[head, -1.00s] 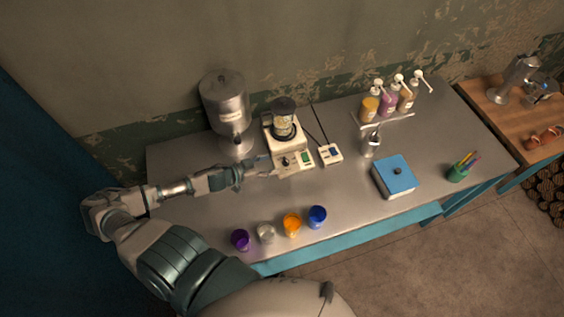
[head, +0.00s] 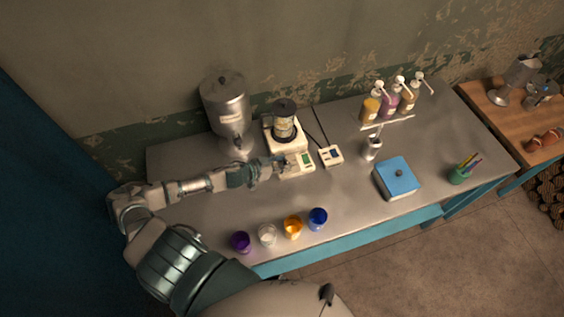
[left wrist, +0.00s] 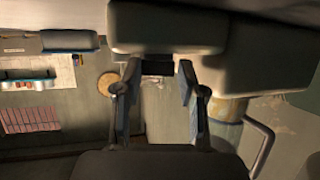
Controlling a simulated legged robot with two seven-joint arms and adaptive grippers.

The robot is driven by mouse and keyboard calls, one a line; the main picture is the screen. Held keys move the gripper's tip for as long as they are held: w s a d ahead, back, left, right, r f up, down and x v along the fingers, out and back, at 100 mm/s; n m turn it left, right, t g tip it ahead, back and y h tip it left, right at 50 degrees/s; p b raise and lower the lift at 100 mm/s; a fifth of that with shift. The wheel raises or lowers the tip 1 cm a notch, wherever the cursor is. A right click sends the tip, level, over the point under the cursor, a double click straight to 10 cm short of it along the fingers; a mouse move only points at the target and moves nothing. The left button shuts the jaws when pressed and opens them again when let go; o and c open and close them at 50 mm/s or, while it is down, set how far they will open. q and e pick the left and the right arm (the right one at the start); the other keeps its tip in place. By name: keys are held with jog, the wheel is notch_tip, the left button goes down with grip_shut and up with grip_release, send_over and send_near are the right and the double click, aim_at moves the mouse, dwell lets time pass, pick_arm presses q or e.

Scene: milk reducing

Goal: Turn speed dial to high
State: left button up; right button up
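The cream blender (head: 287,143) stands on the metal table with its dark-lidded jar on top. Its front panel has a small green display (head: 306,159). In the head view my left gripper (head: 284,165) is at the left part of this panel and covers the dial there. In the left wrist view the two fingers (left wrist: 158,78) stand apart, with a dark block, likely the speed dial (left wrist: 157,67), between their tips against the pale base. Whether the fingers press on it cannot be told. The dial's setting is hidden. My right gripper is not in view.
A metal dispenser (head: 228,112) stands behind my forearm, left of the blender. A small scale-like device (head: 331,155) lies right of it. Several cups, including an orange one (head: 292,227), line the front edge. A blue box (head: 397,178) and pump bottles (head: 388,101) are further right.

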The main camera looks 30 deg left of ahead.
pick_arm(q)
jog(key=shift+a, duration=0.15)
jog(key=c, duration=0.4)
jog(key=shift+d+r, duration=0.1)
jog(key=shift+d, duration=0.1)
jog(key=shift+c, duration=0.3)
jog(key=shift+w+d+r+m+h, duration=0.1)
jog(key=shift+r+m+h, duration=0.05)
jog(key=shift+m+h, duration=0.2)
grip_shut()
grip_release()
jog(key=shift+w+a+m+g+h+p, duration=0.15)
jog(key=shift+a+m+g+h+p, duration=0.05)
jog(key=shift+m+g+h+p, duration=0.4)
jog(key=shift+m+g+h, duration=0.4)
jog(key=shift+m+h, duration=0.15)
grip_shut()
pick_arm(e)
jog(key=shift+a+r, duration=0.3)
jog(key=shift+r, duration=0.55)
pick_arm(q)
jog(key=o, duration=1.1)
grip_release()
jog(key=shift+o, duration=0.2)
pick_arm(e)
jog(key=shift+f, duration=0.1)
